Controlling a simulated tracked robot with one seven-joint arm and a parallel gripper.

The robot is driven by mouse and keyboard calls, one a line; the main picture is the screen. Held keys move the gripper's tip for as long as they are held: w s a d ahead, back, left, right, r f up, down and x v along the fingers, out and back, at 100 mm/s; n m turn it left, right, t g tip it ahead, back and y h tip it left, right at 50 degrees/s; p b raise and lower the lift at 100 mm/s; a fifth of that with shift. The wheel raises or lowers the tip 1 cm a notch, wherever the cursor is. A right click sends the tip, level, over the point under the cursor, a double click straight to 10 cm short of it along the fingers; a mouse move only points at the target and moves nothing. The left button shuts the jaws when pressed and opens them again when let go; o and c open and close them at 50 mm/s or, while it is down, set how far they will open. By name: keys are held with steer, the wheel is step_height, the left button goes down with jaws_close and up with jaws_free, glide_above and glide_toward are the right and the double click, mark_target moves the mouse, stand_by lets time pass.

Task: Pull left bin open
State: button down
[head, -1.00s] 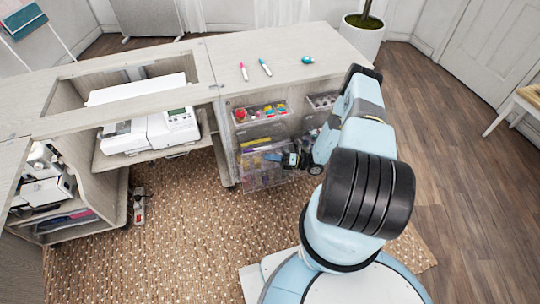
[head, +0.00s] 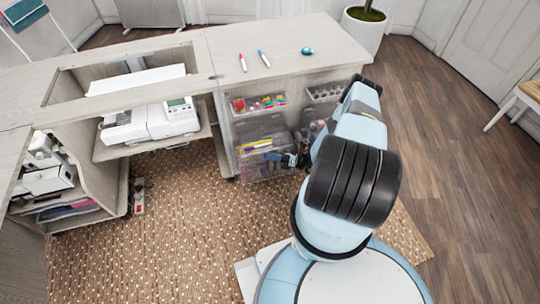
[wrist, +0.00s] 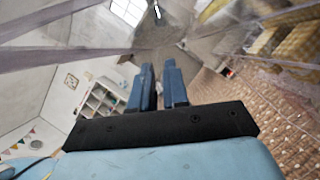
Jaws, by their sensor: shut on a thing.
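The left bin (head: 265,172) is a clear plastic bin low in the cabinet's right section, with yellow and other coloured items inside. It stands out from the cabinet front, partly open. My gripper (head: 288,160) is at the bin's right front side, shut on the bin. In the wrist view my gripper's two dark blue fingers (wrist: 160,82) are close together with a narrow gap. Clear plastic edges and yellow contents (wrist: 300,42) show at the upper right there. The exact contact point is hard to see.
A small tray of colourful items (head: 258,102) sits above the bin, with another tray (head: 323,93) to its right. A further clear bin is partly hidden behind my arm. Sewing machine (head: 150,122) stands at left. The woven rug (head: 190,220) in front is clear.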

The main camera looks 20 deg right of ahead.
steer(key=shift+w+d+f, duration=0.1)
steer(key=shift+f, duration=0.45)
stand_by(0.4)
steer(key=c, duration=1.2)
jaws_free()
steer(key=v, duration=1.3)
steer(key=shift+s+d+f, duration=0.2)
steer(key=shift+s+d, duration=0.1)
steer(key=shift+s, duration=0.05)
steer(key=shift+s, duration=0.1)
